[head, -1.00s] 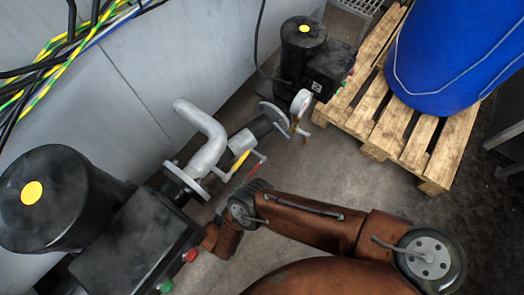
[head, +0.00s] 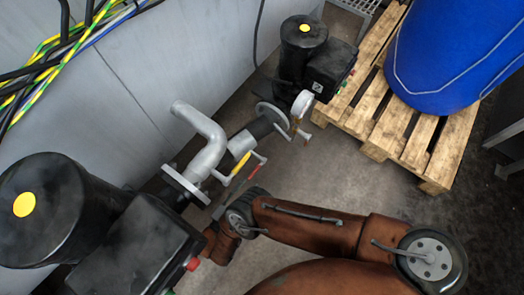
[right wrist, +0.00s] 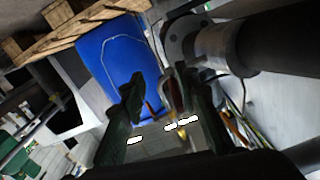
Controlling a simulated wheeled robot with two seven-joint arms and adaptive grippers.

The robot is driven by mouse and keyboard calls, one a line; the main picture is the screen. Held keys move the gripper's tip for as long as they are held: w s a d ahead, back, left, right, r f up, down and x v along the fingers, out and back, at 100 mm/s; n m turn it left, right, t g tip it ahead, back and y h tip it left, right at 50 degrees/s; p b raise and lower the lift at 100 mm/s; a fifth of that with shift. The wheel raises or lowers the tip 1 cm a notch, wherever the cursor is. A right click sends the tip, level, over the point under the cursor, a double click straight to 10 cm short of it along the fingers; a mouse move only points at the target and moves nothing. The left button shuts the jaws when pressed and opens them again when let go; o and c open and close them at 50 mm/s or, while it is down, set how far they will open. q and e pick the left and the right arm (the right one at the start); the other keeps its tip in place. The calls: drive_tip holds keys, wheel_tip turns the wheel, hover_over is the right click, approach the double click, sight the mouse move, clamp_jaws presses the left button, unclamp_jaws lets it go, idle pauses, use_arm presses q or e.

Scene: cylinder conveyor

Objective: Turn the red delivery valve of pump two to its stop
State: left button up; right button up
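In the head view, a red lever handle (head: 254,172) sits beside a yellow lever handle (head: 241,164) on the grey pipework between two black pumps. I cannot tell which pump is number two. My right gripper (right wrist: 160,85) shows in the right wrist view with its dark green fingers apart. A thin red piece (right wrist: 150,108) shows between the fingers; I cannot tell whether they touch it. In the head view my right arm reaches beside the near pump and its fingers cannot be made out. My left gripper is not in view.
The near pump (head: 140,243) fills the lower left. A grey bent pipe (head: 205,140) rises by the wall. A blue drum (head: 450,50) stands on a wooden pallet (head: 436,165) at the right. Cables (head: 60,60) hang at the upper left. Some floor between pipework and pallet is clear.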

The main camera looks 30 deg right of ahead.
wheel_tip(320, 180, up, 10)
drive_tip(key=shift+f, duration=0.2)
drive_tip(key=shift+c, duration=0.6)
